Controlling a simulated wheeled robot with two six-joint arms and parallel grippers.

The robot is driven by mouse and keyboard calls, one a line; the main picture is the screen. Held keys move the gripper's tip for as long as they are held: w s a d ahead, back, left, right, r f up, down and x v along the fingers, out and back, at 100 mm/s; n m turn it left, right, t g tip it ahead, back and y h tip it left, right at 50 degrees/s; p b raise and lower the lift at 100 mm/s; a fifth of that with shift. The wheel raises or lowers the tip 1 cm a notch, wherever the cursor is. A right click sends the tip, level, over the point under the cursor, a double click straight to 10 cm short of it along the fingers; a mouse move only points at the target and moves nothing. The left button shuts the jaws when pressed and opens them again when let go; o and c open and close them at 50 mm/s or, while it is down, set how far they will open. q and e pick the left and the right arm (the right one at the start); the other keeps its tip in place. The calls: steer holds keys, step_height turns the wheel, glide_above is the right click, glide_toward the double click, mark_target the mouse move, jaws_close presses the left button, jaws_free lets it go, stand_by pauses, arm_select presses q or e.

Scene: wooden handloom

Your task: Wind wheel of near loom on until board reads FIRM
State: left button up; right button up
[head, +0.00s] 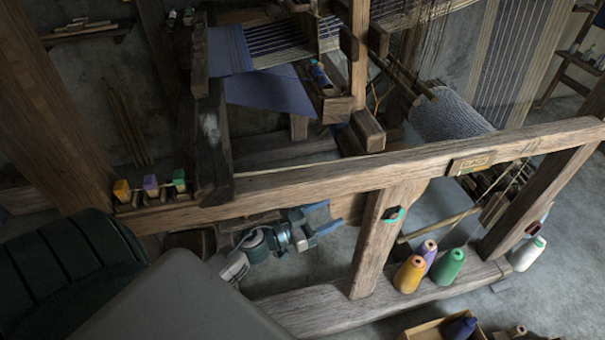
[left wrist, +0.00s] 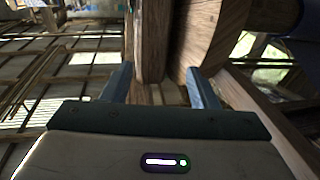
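My left gripper (head: 334,214) is below the long front beam of the near loom (head: 330,177), left of an upright post. Its two blue fingers are apart with nothing held between them. In the left wrist view the open gripper (left wrist: 160,84) faces wooden loom parts. A round-edged wooden piece (left wrist: 212,35) lies beyond the fingers there; I cannot tell whether it is the wheel. In the head view no wheel shows clearly near the gripper. A small yellowish board (head: 472,163) is on the beam at right; its lettering is too small to read. My right gripper is not in view.
Yellow (head: 409,274), purple and green (head: 448,267) thread cones stand on the lower rail right of the post (head: 378,245). A white cone (head: 528,254) stands further right. A wooden box (head: 430,330) is at the bottom edge. A dark green seat (head: 70,262) is at left.

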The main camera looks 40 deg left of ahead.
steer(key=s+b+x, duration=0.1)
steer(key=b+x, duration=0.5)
arm_select(q)
steer(key=s+a+f+p, duration=0.2)
steer(key=s+a+p, duration=0.4)
steer(key=s+a, duration=0.1)
steer(key=shift+s+a, duration=0.3)
steer(key=shift+s, duration=0.35)
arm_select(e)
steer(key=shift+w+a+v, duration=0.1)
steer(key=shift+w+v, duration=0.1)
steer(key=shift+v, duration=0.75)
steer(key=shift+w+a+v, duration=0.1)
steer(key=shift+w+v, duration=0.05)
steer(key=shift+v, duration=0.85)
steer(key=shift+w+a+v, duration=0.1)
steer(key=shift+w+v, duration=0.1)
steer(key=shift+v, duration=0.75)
arm_select(q)
steer(key=shift+r, duration=0.1)
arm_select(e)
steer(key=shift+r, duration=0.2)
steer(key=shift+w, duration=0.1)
